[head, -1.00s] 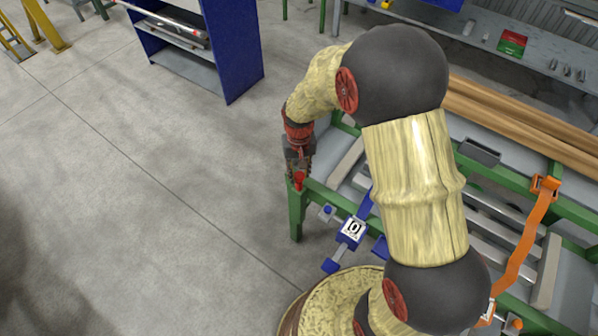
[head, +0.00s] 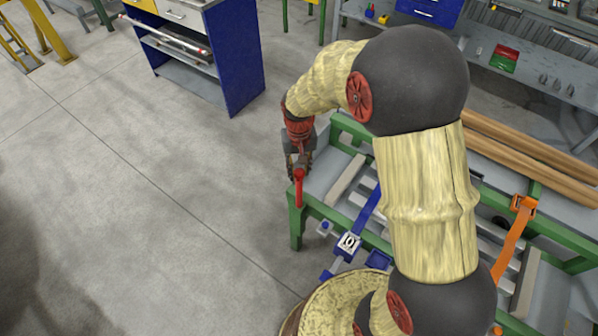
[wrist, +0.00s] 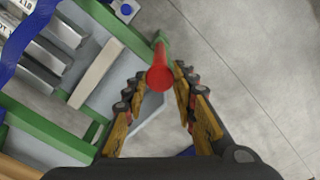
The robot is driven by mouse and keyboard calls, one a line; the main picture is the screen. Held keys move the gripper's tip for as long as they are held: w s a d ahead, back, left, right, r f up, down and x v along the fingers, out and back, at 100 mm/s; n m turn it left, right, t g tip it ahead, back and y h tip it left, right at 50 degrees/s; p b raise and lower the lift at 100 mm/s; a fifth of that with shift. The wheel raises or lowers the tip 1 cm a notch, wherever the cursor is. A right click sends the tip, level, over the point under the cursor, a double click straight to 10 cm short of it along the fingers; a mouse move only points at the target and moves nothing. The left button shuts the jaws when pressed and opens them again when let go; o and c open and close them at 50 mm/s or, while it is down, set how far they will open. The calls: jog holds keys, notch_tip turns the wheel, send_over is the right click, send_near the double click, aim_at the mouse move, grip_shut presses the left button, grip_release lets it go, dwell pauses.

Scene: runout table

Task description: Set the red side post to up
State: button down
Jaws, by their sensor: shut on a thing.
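The red side post (head: 299,190) stands upright at the near left corner of the green-framed runout table (head: 330,213), with a clear length of red showing above the frame. My gripper (head: 299,172) is at the top of this post, pointing down, with its fingers on either side of it. In the wrist view the round red end of the post (wrist: 160,78) lies between the fingers of my gripper (wrist: 157,85), which is shut on it. The finger contact is partly hidden in the head view.
A blue strap (head: 365,213) with a blue block marked 0 (head: 348,243) is beside the post. An orange strap (head: 513,240) crosses the table farther right. A blue cabinet (head: 235,55) stands behind left. The floor (head: 130,200) left of the table is clear.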

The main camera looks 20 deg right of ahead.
notch_tip(320, 180, up, 6)
jog(key=p, duration=0.3)
jog(key=shift+f, duration=0.1)
jog(key=c, duration=1.5)
grip_release()
jog(key=shift+o, duration=0.4)
notch_tip(320, 180, up, 12)
